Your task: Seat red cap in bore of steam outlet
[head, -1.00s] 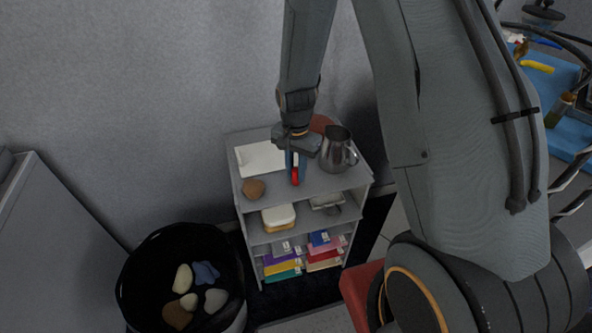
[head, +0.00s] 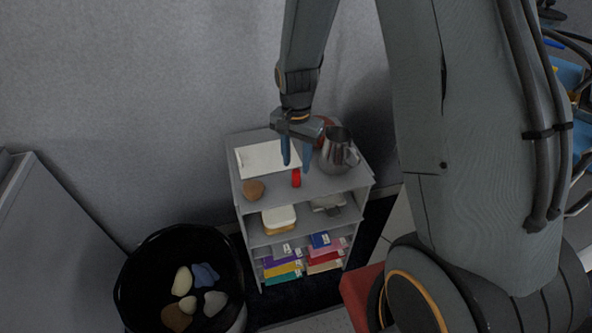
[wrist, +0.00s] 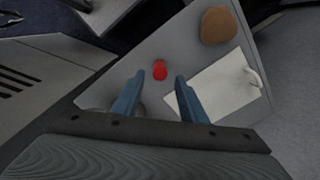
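The red cap (head: 296,179) stands on the top board of the grey shelf unit (head: 340,183), near its front edge. It also shows in the wrist view (wrist: 160,69), just beyond and between my fingertips. My gripper (head: 296,164) is open and empty, with its blue fingers pointing down above the cap. The fingers are spread apart in the wrist view (wrist: 158,80) and do not touch the cap. I cannot make out the steam outlet in either view.
A metal pitcher (head: 338,153) stands close right of my gripper, with a reddish round thing (head: 325,122) behind it. A black bin (head: 150,255) with several stones stands on the floor.

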